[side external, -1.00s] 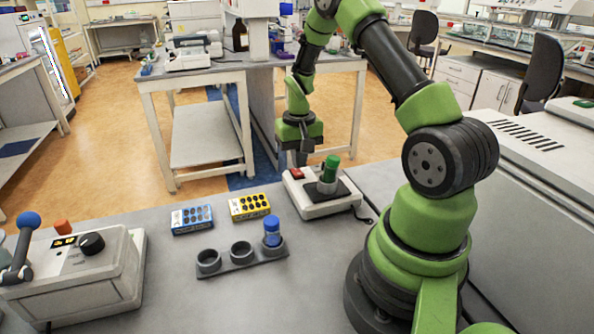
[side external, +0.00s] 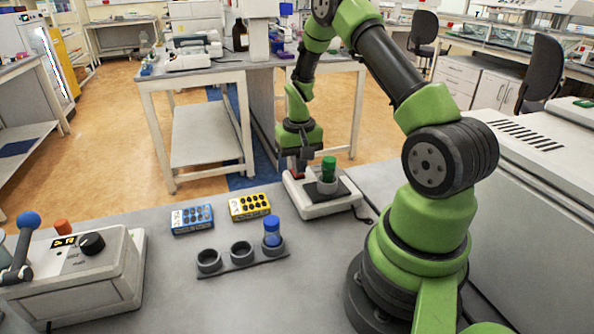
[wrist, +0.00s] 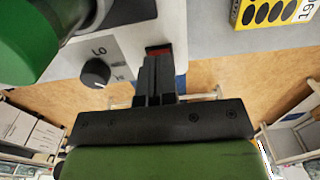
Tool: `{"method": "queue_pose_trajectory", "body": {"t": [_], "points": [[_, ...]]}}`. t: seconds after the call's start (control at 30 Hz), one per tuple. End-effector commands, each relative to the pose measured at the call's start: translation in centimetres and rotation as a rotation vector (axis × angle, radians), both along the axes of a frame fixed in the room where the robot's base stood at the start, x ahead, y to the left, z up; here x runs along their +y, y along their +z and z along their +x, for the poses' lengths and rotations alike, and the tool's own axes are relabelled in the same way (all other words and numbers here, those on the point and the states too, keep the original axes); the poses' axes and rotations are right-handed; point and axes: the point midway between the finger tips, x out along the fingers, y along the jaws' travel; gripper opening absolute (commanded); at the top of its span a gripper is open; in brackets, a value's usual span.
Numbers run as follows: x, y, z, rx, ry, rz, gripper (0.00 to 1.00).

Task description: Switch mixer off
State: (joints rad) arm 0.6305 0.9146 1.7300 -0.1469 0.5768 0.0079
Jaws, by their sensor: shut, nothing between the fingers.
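The mixer (side external: 318,207) is a white box on the bench with a dark top plate. A green-capped vial (side external: 328,170) stands upright in its holder. The mixer's red switch is mostly covered by my gripper (side external: 299,172) in the side view; a strip of the switch (wrist: 158,50) shows beyond the fingertips in the wrist view. My gripper (wrist: 158,62) is shut and empty, pointing down with its tips at the switch. I cannot tell whether they touch it. A dark knob (wrist: 95,73) marked LO is beside the switch.
A yellow tablet pack (side external: 249,206) and a blue pack (side external: 192,219) lie left of the mixer. A grey rack (side external: 241,262) holds a blue-capped vial (side external: 272,232). A control box (side external: 75,270) with a lever stands at left. The bench front is clear.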

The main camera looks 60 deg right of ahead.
Motion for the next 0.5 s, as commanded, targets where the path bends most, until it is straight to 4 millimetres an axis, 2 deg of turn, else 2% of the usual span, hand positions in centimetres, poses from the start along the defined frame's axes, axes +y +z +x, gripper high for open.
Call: {"method": "queue_pose_trajectory", "body": {"t": [0.5], "points": [[-0.01, -0.57, 0.01, -0.001, 0.0, -0.001, 0.0]]}}
